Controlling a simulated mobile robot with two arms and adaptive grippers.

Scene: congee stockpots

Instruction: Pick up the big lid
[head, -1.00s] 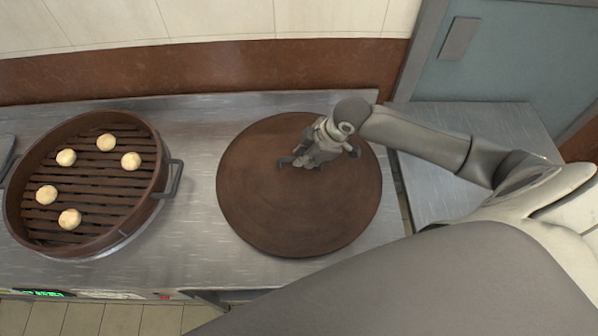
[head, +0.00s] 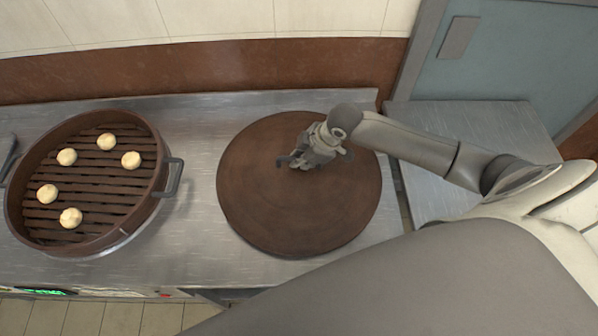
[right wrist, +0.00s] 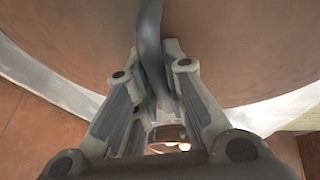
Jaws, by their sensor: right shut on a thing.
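The big lid (head: 300,215) is a round brown disc on the metal counter, right of the steamer. Its dark handle (right wrist: 150,40) runs between the fingers in the right wrist view. My right gripper (head: 293,162) is over the middle of the lid, shut on the handle. In the right wrist view the gripper (right wrist: 155,85) has one finger on each side of the handle. The handle is mostly hidden by the gripper in the head view. My left gripper is not in view.
A round brown steamer (head: 160,155) with a slatted base and several pale buns stands at the left, its side handle (head: 172,178) toward the lid. The metal counter (head: 195,245) is bare between them. A wall (head: 200,70) runs behind.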

